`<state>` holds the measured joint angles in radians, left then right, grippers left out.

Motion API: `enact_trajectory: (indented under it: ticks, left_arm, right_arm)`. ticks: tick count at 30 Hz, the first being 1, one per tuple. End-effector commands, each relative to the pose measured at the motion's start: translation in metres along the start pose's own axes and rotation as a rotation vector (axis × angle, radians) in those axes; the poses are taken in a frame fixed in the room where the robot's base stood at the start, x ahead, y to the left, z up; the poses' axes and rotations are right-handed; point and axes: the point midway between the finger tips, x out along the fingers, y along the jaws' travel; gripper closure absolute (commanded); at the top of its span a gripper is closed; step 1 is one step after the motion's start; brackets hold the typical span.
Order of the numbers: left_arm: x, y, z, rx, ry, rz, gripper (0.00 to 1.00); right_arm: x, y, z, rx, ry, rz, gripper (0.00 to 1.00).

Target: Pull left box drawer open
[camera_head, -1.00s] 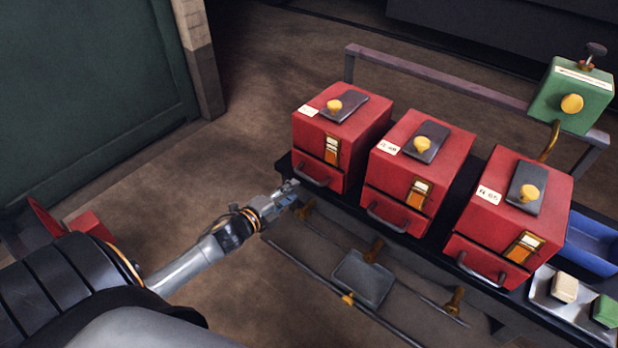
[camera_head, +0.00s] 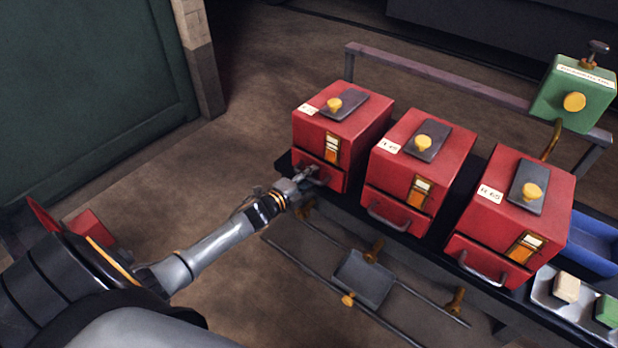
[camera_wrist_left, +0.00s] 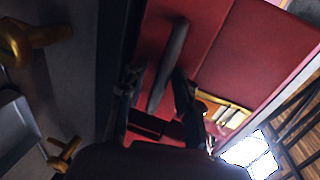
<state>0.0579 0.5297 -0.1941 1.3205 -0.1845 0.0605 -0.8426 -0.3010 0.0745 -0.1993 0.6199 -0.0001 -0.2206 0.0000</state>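The left red box (camera_head: 338,125) stands at the left end of a row of three on a dark bench. Its low drawer front (camera_head: 329,176) looks closed in the head view. My left gripper (camera_head: 311,174) is at the drawer's grey handle, partly covering it. In the left wrist view the handle (camera_wrist_left: 168,65) is a dark bar standing in front of the red drawer face. The fingers of my left gripper (camera_wrist_left: 158,95) are on either side of the handle, apart from each other; contact is not clear. My right gripper is not in view.
The middle red box (camera_head: 415,160) and right red box (camera_head: 512,215) stand to the right with closed drawers. A green box (camera_head: 573,92) is on a post behind. A rod frame hangs below the bench edge.

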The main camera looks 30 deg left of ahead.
Motion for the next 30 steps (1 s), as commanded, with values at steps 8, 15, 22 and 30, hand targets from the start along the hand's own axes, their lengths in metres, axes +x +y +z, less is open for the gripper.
enact_trajectory:
  ticks: [8,15,22,30]
  left_arm:
    - [0.000,0.000,0.000,0.000,0.000,0.000,1.00]
    - [-0.007,0.001,-0.001,-0.002,0.000,0.002,1.00]
    - [-0.053,0.010,-0.001,-0.005,0.001,0.006,1.00]
    - [-0.112,0.023,-0.001,-0.004,0.001,0.004,1.00]
  right_arm:
    - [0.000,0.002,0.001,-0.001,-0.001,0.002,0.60]
    - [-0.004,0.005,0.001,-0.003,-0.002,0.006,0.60]
    - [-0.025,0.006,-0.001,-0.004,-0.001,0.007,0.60]
    - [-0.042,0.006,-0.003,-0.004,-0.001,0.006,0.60]
